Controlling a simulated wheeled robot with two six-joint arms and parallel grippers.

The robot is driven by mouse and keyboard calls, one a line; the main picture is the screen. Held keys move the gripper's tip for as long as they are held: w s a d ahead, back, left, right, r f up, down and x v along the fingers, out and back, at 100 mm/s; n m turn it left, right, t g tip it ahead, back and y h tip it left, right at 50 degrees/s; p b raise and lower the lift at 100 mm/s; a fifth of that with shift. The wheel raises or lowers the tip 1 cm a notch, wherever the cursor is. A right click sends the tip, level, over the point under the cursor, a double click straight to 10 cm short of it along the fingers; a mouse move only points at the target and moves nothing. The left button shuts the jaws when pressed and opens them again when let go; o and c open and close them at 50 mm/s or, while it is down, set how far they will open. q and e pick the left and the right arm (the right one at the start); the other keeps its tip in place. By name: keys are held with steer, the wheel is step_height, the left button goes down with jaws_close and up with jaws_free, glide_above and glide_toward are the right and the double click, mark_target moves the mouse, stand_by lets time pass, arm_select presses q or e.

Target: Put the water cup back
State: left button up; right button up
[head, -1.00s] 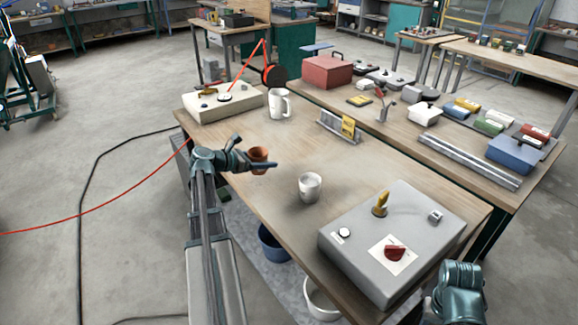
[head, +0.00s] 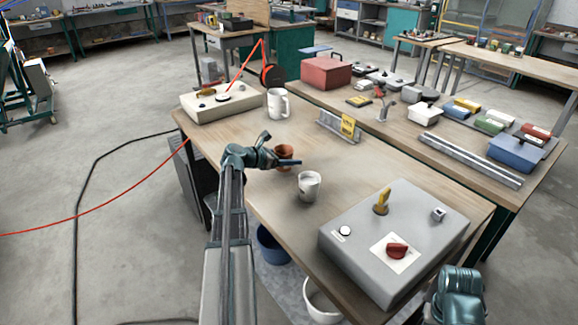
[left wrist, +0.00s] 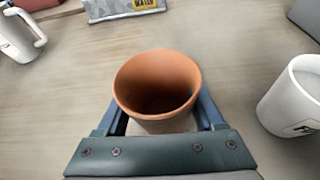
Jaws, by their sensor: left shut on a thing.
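A brown terracotta-coloured cup (head: 284,152) is held upright over the wooden table (head: 255,185). My left gripper (head: 285,161) is shut around it, one finger on each side. In the left wrist view the cup (left wrist: 157,82) shows its open rim and a dark inside; what it holds is hard to tell. A grey metal stand (head: 335,129) with a yellow sign (head: 348,126) is behind the cup; the sign (left wrist: 146,3) reads WATER in the left wrist view. I cannot tell how high the cup is above the table. My right gripper's fingers do not show.
A white cup (head: 309,186) stands just right of and nearer than the held cup. A white mug (head: 278,103) stands behind it. A grey control box (head: 350,245) with a red knob fills the right front. A cream box (head: 215,105) is at the far left. Table between cup and stand is bare.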

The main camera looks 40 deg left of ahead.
arm_select(q)
steer(key=shift+f, duration=0.75)
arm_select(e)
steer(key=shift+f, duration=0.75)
arm_select(q)
steer(key=shift+f+b, duration=0.2)
steer(key=shift+b, duration=0.25)
steer(key=o, duration=1.4)
steer(key=shift+r, duration=0.1)
steer(key=shift+o, duration=0.2)
steer(key=shift+r, duration=0.15)
steer(key=shift+s+r+p, duration=0.2)
steer(key=shift+s+p, duration=0.1)
steer(key=shift+p, duration=0.15)
steer(key=p+v, duration=0.4)
steer(key=v, duration=0.6)
steer(key=shift+s, duration=0.15)
steer(key=shift+s+a+r, duration=0.2)
steer(key=shift+s, duration=0.25)
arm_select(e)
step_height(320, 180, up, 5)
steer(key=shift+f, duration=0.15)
